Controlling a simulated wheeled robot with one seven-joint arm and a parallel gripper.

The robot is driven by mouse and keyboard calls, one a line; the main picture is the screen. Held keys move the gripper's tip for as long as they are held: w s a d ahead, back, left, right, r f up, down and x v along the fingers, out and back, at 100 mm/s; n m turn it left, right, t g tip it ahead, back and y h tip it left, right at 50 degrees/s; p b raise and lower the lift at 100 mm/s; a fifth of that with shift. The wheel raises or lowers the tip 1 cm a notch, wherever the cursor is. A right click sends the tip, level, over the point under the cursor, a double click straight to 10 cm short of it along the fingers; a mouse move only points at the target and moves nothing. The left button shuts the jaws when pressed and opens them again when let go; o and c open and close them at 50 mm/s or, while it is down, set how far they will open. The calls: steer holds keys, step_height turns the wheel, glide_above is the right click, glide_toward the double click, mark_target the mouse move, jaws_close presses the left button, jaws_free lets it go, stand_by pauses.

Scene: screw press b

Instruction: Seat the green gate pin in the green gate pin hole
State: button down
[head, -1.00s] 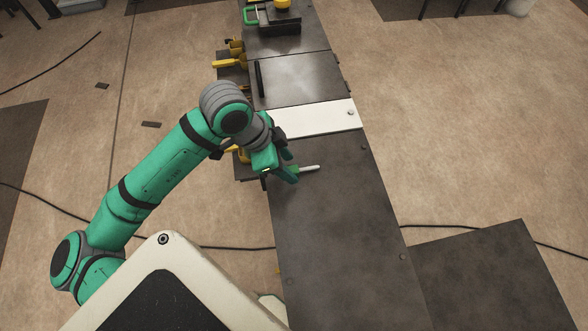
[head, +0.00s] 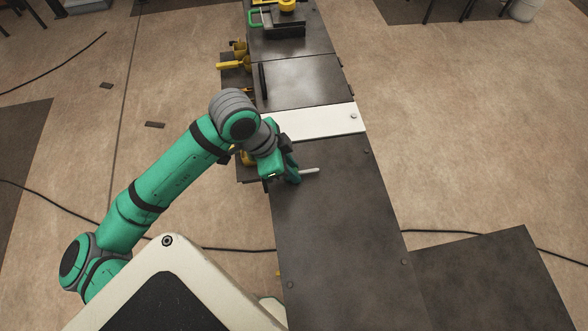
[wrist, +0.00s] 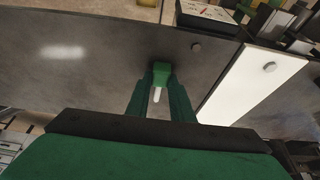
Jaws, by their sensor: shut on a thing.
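The green gate pin has a green head and a pale shaft. In the head view its shaft (head: 310,171) sticks out to the right of my gripper (head: 293,170), low over or on the dark bench top; I cannot tell whether it touches. My gripper is shut on the pin's green head. In the wrist view the green head (wrist: 161,70) is between the two green fingertips (wrist: 160,80), and the pale shaft shows below it. I cannot make out the green gate pin hole in either view.
The dark bench (head: 345,230) is bare on the near side. A white strip (head: 315,122) crosses it just beyond my gripper. Yellow-handled parts (head: 233,65) line its left edge. A green handle (head: 257,18) and a yellow-topped device (head: 287,8) are at the far end.

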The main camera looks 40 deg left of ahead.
steer(key=shift+d+r, duration=0.15)
steer(key=shift+r, duration=0.55)
steer(key=s+a+r, duration=0.6)
steer(key=s+r, duration=0.5)
steer(key=s, duration=0.1)
steer(key=shift+s+r, duration=0.25)
steer(key=shift+s, duration=0.05)
steer(key=w+a+f, duration=0.3)
steer(key=a+f, duration=0.7)
steer(key=a, duration=0.3)
steer(key=w+a+f, duration=0.2)
steer(key=a+f, duration=0.8)
steer(key=a, duration=0.3)
steer(key=shift+w+a, duration=0.15)
steer(key=shift+w, duration=0.25)
steer(key=shift+w+d+f, duration=0.1)
steer(key=shift+w+d, duration=1.75)
steer(key=shift+w, duration=0.25)
steer(key=shift+w+d, duration=0.15)
steer(key=shift+w, duration=0.1)
